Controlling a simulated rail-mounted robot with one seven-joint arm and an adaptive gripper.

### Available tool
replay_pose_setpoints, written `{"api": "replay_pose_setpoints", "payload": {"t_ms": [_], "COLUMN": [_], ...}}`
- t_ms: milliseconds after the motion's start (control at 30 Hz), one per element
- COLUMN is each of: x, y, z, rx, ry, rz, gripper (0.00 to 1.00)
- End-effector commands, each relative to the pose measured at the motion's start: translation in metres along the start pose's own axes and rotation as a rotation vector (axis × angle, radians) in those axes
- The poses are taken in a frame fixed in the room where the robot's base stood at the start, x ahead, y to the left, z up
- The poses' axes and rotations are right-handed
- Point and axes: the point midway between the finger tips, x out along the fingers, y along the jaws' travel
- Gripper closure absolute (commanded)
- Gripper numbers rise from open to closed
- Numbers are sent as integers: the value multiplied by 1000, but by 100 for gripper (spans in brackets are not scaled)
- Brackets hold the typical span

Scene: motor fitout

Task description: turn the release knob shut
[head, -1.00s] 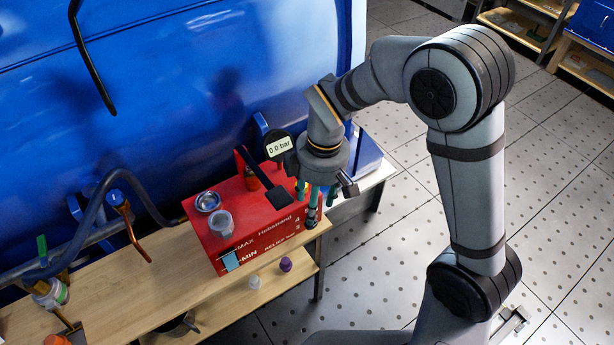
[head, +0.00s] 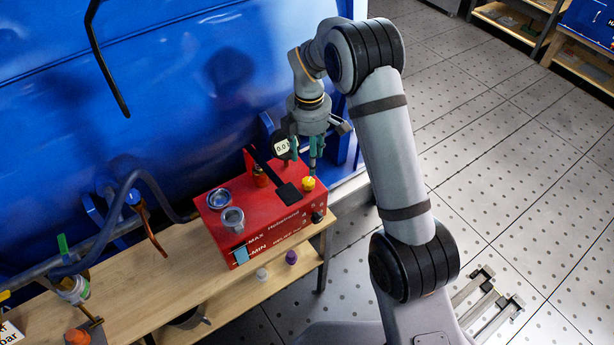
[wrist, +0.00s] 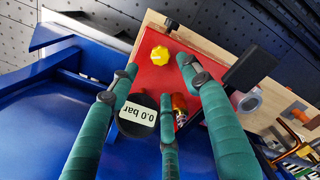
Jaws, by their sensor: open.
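The red pump box (head: 238,202) stands on the wooden bench. A black knob (head: 318,216) is on its front face at the right end, by partly legible lettering; it also shows in the wrist view (wrist: 171,24). A yellow knob (head: 308,184) is on the box top near the right end; it shows in the wrist view (wrist: 159,55). I cannot tell for sure which is the release knob. My gripper (head: 305,165) is open and empty above the box's back right, its green fingers (wrist: 160,80) apart from both knobs. The gauge (wrist: 138,115) reads 0.0 bar.
A black lever (head: 288,193) slants over the box top, close to the yellow knob. The blue tank (head: 200,80) stands behind. Open floor lies to the right.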

Motion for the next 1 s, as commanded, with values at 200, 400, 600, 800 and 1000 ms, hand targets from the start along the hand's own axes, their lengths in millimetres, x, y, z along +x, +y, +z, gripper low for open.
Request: {"api": "replay_pose_setpoints", "payload": {"t_ms": [200,400,600,800,1000], "x": [39,72,90,93,93], "y": [-3,-2,-2,-1,-1], "z": [0,0,0,-1,-1], "rx": [1,2,2,2,2], "ry": [-1,0,0,1,1], "rz": [-7,-5,-1,1,1], "gripper": [52,52,52,52,58]}}
